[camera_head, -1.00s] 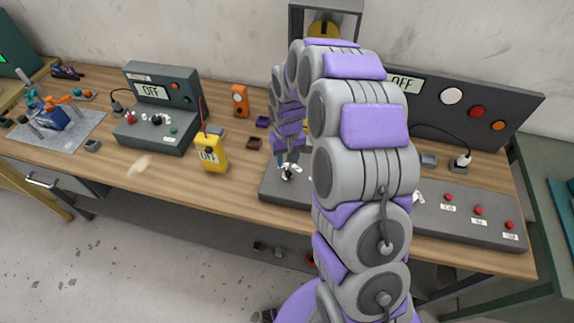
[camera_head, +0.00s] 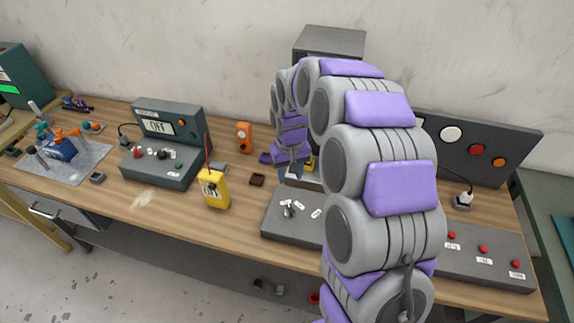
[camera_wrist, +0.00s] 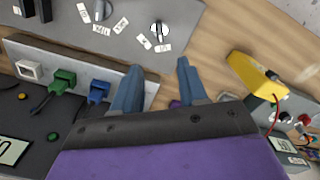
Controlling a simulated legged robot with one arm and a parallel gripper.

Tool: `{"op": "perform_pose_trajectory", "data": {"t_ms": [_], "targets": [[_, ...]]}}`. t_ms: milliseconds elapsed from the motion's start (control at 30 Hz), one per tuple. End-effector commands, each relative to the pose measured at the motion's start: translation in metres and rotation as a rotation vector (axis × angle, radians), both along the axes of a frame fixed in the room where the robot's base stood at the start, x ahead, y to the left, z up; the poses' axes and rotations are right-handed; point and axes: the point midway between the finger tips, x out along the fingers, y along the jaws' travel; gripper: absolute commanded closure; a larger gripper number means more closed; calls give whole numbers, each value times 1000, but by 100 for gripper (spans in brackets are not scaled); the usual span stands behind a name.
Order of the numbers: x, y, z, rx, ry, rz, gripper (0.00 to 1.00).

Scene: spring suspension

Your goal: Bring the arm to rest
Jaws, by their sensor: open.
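My arm (camera_head: 380,170), grey with purple pads, rises from the lower right of the head view and bends over the workbench. My gripper (camera_head: 290,172) points down above the back edge of the grey control panel (camera_head: 283,228). In the wrist view my gripper (camera_wrist: 157,70) shows two blue-grey fingers apart with nothing between them. The fingers are in front of bare wood and a panel edge. A rotary knob (camera_wrist: 159,29) on the panel lies beyond the fingertips, apart from them. My arm hides the middle of the panel in the head view.
A yellow meter (camera_head: 214,188) stands left of my gripper, with an OFF-display console (camera_head: 165,150) further left. Green (camera_wrist: 64,80) and blue (camera_wrist: 98,90) plugs sit close to the left finger. Bare bench top (camera_head: 235,222) lies between meter and panel.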

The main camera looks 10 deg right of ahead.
Motion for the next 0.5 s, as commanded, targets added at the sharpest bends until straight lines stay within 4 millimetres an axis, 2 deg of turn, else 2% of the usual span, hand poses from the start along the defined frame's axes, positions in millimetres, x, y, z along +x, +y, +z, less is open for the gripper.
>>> {"op": "perform_pose_trajectory", "data": {"t_ms": [167,267,500], "targets": [[-19,2,11,4,6,5,57],[-45,4,26,8,13,11,57],[-123,7,55,7,48,22,57]]}}
